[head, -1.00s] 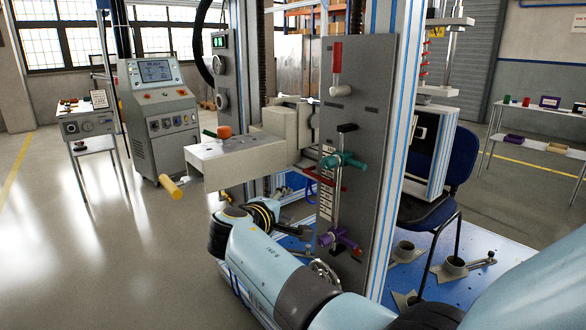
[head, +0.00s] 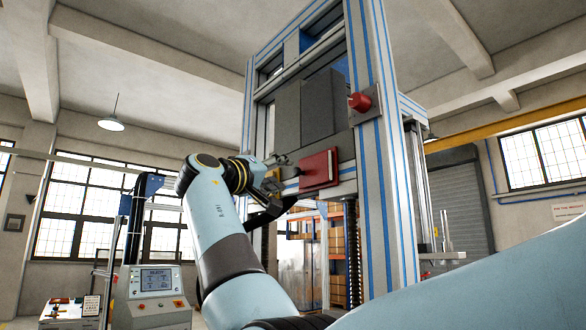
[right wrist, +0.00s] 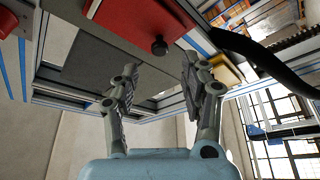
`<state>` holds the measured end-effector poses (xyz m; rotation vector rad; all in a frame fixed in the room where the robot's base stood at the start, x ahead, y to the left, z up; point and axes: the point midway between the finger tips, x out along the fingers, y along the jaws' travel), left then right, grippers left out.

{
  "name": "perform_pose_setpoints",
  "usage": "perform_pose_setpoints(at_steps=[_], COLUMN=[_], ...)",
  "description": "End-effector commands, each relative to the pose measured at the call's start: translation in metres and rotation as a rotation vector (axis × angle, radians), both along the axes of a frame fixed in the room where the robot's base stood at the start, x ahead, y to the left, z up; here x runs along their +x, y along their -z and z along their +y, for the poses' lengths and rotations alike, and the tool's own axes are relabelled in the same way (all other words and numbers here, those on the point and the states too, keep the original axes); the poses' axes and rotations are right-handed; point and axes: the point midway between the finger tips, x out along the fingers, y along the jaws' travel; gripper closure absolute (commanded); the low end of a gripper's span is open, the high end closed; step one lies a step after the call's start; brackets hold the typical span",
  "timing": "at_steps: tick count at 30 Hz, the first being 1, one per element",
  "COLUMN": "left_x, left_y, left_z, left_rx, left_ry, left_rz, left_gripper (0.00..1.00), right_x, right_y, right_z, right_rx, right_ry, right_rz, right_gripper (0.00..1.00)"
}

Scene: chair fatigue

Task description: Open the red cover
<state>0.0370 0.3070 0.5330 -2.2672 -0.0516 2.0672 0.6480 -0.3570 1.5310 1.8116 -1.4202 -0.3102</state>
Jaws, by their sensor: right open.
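The red cover (head: 319,170) is a flat red panel on the front of the tall frame, below a dark grey block. It appears closed, and a small dark knob (right wrist: 159,47) sticks out from it in the right wrist view. The red cover (right wrist: 135,18) fills the top middle of that view. My right gripper (head: 282,161) is raised just left of the cover. In the right wrist view the right gripper (right wrist: 160,66) has its fingers apart, with nothing between them, and the knob lies just beyond the fingertips. My left gripper is out of view.
A red round button (head: 360,102) sits on the frame's post, up and right of the cover. A yellow block (right wrist: 226,69) is beside the right finger in the wrist view. A dark cable (right wrist: 262,60) curves past. A console (head: 152,290) stands lower left.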

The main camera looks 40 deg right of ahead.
Motion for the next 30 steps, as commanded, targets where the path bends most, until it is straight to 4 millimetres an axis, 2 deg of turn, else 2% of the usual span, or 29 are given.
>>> perform_pose_setpoints(at_steps=[3, 9, 21, 30], left_x=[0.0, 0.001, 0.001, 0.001], left_y=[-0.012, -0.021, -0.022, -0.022], left_z=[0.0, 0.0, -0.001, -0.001], left_rx=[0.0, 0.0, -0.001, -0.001], left_ry=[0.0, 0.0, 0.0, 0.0], left_rz=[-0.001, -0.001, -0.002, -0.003], left_gripper=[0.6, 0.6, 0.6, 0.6], right_x=[0.008, 0.018, 0.021, 0.021], right_y=[-0.01, -0.017, -0.016, -0.016], right_z=[-0.023, -0.048, -0.055, -0.055], right_rx=[-0.001, -0.001, 0.001, 0.001], right_ry=[0.003, 0.001, -0.001, -0.002], right_rz=[0.001, 0.0, 0.001, 0.001], right_gripper=[0.55, 0.55, 0.55, 0.94])
